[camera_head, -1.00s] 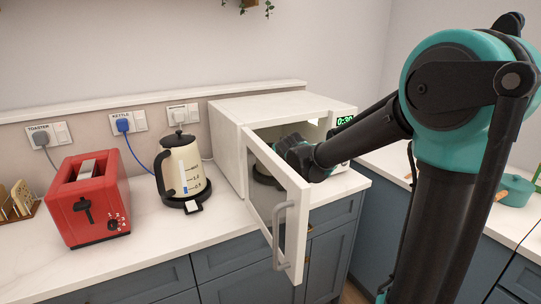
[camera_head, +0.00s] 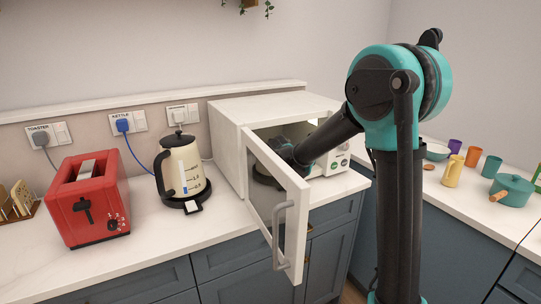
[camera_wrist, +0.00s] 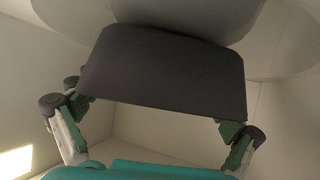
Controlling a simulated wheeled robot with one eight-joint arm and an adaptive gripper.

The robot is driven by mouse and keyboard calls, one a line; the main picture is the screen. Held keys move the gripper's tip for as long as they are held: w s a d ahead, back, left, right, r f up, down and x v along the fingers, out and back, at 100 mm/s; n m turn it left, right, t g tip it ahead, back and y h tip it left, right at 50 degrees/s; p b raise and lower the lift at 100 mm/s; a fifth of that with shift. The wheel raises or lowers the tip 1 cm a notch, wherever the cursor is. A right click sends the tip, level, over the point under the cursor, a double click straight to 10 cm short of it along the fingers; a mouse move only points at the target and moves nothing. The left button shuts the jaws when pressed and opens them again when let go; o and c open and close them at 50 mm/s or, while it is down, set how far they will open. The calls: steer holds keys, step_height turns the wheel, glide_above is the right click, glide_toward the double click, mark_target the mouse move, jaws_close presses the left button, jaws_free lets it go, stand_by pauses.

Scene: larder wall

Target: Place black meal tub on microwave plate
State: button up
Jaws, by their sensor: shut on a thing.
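The black meal tub (camera_wrist: 165,75) fills the middle of the wrist view as a dark tapered block. My gripper (camera_wrist: 155,116) is shut on it, with a green-padded finger at each side. A pale round surface (camera_wrist: 285,45), which looks like the microwave plate, lies right along the tub's edge at the top of the wrist view. I cannot tell whether the tub rests on it. In the head view my forearm reaches into the white microwave (camera_head: 225,150), whose door (camera_head: 297,225) stands open. The door and arm hide most of the gripper and tub there.
Left of the microwave stand a cream kettle (camera_head: 183,165) and a red toaster (camera_head: 88,200) on the white counter (camera_head: 150,235). On the right counter are several coloured cups (camera_head: 472,157) and a teal pot (camera_head: 511,190). The open door projects over the counter's front edge.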

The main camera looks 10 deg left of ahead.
steer(key=o, duration=1.3)
steer(key=shift+f, duration=0.15)
steer(key=shift+c, duration=0.2)
steer(key=shift+s+r, duration=0.2)
steer(key=shift+r, duration=0.1)
steer(key=v, duration=1.1)
steer(key=shift+s, duration=0.25)
